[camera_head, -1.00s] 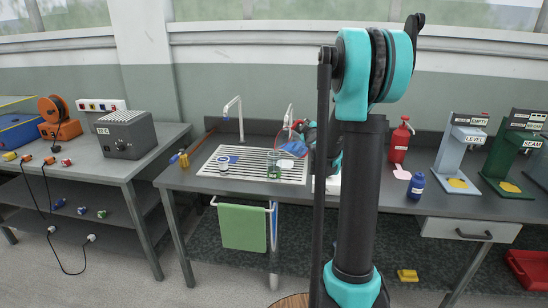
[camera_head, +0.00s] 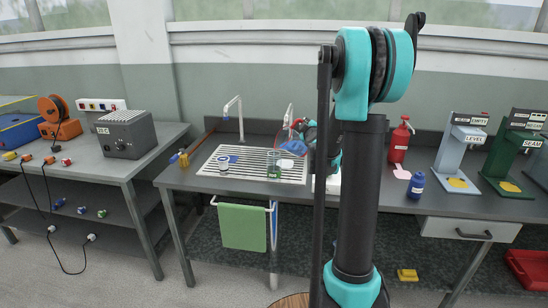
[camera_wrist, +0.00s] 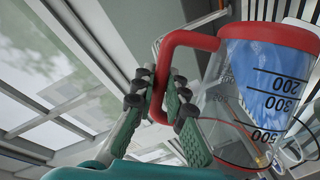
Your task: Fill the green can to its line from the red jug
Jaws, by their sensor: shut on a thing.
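The red jug is clear, with a red handle (camera_wrist: 177,43), a wide red band (camera_wrist: 270,36) and black level marks. Blue shows through its wall (camera_wrist: 262,68) in the wrist view. My gripper (camera_wrist: 166,94) is shut on the handle. In the head view the jug (camera_head: 294,147) is tilted above the sink's drainboard, up and right of the green can, partly hidden by my arm. The green can (camera_head: 273,166) is see-through with green edges and stands upright on the drainboard. Its line and fill level are too small to read.
The slatted drainboard (camera_head: 222,184) has white taps (camera_head: 239,115) behind it and a small jar (camera_head: 223,164) on it. A red bottle (camera_head: 400,142), a blue bottle (camera_head: 416,186) and labelled stands (camera_head: 461,150) are to the right. A green towel (camera_head: 242,227) hangs in front.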

